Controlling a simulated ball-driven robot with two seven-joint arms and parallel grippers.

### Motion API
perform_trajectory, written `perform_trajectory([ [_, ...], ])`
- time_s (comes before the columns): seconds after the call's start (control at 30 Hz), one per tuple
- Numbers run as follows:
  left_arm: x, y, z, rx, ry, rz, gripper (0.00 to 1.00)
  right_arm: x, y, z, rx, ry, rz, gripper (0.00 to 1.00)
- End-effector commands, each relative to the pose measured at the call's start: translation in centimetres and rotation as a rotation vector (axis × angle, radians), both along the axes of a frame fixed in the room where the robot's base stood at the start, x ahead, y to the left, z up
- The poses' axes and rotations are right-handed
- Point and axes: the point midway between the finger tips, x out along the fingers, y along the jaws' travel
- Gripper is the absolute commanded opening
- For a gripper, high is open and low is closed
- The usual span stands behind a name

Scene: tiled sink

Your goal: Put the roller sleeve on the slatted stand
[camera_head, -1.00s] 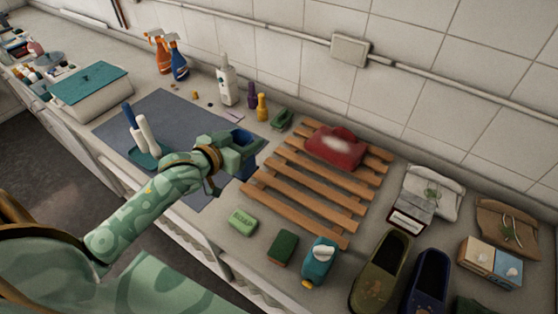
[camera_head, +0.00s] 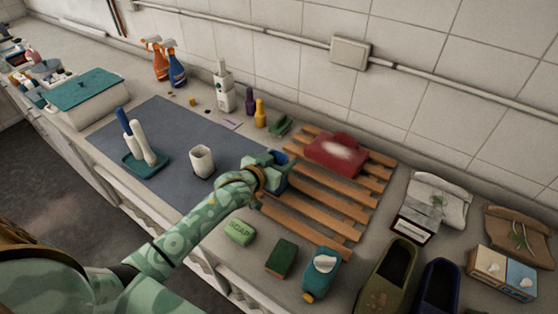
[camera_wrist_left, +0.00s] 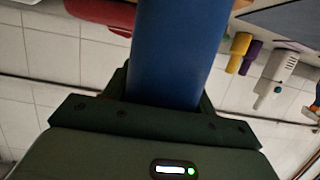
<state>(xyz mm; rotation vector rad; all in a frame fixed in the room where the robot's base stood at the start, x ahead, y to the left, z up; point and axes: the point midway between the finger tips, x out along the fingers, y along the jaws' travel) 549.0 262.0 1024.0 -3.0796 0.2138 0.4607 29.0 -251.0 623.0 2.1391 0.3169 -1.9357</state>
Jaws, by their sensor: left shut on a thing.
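My left gripper (camera_head: 279,167) is shut on the blue roller sleeve (camera_wrist_left: 181,50), a plain blue cylinder that fills the middle of the left wrist view. In the head view only part of the sleeve (camera_head: 281,181) shows between the fingers, at the left end of the slatted stand. The slatted stand (camera_head: 318,215) is a rack of brown wooden slats on the counter. Whether the sleeve touches the slats I cannot tell. My right gripper is not in view.
A red bag-like object (camera_head: 336,153) lies on the stand's back part. The front slats are bare. A white cup (camera_head: 202,161) and a teal tray (camera_head: 147,168) with upright rollers stand on the grey mat (camera_head: 190,130). Soap (camera_head: 240,231), a sponge (camera_head: 281,258) and a teal bottle (camera_head: 321,272) lie in front.

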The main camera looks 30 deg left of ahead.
Motion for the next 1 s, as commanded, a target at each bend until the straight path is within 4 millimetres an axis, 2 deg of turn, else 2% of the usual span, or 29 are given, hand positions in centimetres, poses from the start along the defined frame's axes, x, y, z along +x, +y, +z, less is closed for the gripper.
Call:
perform_trajectory([
  [0.2, 0.0, 0.0, -0.1, 0.0, -0.001, 0.0, 0.15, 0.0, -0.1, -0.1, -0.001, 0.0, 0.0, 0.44],
  [0.23, 0.0, 0.0, -0.2, 0.0, 0.0, 0.0, 0.62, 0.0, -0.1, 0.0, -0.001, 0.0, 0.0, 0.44],
  [0.3, 0.0, 0.0, -0.1, 0.0, 0.0, 0.0, 0.78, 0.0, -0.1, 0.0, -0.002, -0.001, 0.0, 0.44],
  [0.67, -0.4, 0.1, 0.3, -0.001, 0.0, 0.0, 0.78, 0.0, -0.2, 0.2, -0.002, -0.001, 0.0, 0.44],
  [0.77, -1.9, 0.3, 0.8, -0.001, 0.0, 0.0, 0.78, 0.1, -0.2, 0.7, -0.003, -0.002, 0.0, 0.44],
  [1.0, -7.4, 1.0, 2.5, -0.001, 0.001, 0.0, 0.78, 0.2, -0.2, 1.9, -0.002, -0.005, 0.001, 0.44],
])
